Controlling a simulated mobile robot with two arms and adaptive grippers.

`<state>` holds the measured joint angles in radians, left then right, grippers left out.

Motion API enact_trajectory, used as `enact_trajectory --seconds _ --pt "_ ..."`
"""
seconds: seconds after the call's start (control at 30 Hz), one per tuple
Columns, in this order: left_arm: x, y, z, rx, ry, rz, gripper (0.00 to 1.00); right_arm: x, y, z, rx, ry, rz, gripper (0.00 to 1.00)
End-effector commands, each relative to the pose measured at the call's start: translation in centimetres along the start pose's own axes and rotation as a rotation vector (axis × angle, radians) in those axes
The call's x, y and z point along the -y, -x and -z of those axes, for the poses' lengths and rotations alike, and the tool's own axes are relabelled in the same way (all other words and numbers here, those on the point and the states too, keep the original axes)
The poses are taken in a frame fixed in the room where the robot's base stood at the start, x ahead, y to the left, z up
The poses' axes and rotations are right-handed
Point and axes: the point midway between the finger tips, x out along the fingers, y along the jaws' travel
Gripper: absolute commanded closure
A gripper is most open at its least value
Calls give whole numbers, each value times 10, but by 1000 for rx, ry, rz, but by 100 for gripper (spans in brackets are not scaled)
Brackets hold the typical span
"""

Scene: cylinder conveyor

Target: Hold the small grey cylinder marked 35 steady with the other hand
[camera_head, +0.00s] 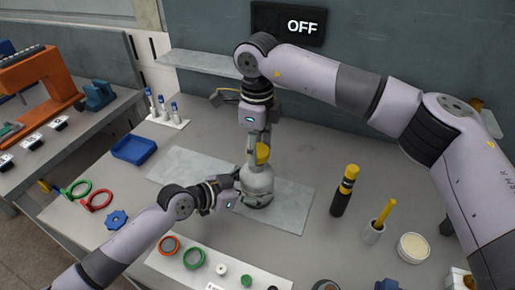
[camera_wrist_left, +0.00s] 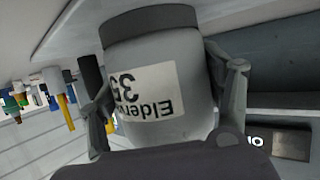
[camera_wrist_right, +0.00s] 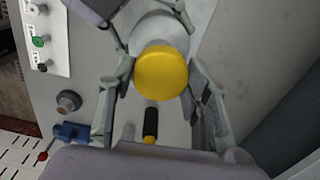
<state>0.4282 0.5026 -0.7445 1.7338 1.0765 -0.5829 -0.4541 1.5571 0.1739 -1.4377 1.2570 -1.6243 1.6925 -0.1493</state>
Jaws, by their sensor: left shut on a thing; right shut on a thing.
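The grey cylinder (camera_head: 258,186) stands upright on a pale mat (camera_head: 290,205) at the middle of the table. In the left wrist view its white label with 35 (camera_wrist_left: 147,92) shows upside down. My left gripper (camera_head: 236,190) is shut around the cylinder's side from the left, with a finger on each side of it in the left wrist view. A yellow cap (camera_wrist_right: 162,72) sits at the cylinder's top. My right gripper (camera_head: 260,146) comes down from above and is shut at the yellow cap; the exact contact is partly hidden.
A black and yellow tool (camera_head: 344,195), a grey cup (camera_head: 373,234) and a round dish (camera_head: 413,247) stand to the right. A blue tray (camera_head: 133,149), a tube rack (camera_head: 167,118) and a blue knob (camera_head: 117,219) are to the left. A white strip with rings (camera_head: 225,258) lies in front.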

Motion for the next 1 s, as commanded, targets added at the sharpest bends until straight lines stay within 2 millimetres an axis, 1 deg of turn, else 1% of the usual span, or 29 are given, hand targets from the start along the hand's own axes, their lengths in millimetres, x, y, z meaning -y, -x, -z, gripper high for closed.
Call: enact_trajectory --seconds 0.27,0.37,0.6,0.83,0.87,1.0 --pt "0 0 -1 2 2 -1 100 0 2 0 1 1 0 89" --pt "0 0 -1 2 2 -1 100 0 9 0 1 1 1 89" --pt "0 0 -1 2 2 -1 100 0 37 0 1 1 1 89" --pt "0 0 -1 2 2 -1 100 0 40 0 0 1 -1 89" --pt "0 0 -1 2 2 -1 26 0 40 0 0 1 -1 89" --pt "0 0 -1 2 1 -1 17 0 40 0 0 1 -1 89"
